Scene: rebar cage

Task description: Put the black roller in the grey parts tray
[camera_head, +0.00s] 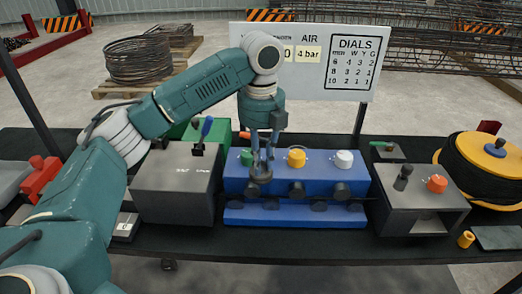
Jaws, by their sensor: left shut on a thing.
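My left gripper (262,160) points down in front of the blue roller machine (232,187), by its green knob (246,158). It is shut on a small dark rounded piece (260,175), which looks like the black roller; the fingers partly cover it. Other black rollers (296,188) show along the machine's front. A light grey, tray-like thing (12,178) lies at the left edge, partly cut off, and a flat grey piece (498,238) lies at the right. I cannot tell for certain which is the grey parts tray. My right gripper is not in view.
A grey box (175,185) stands left of the machine, with a red clamp-like thing (40,178) further left. A grey housing with an orange knob (437,184) and a yellow-topped black spool (490,160) stand right. A dials board (345,65) rises behind the black bench (300,250).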

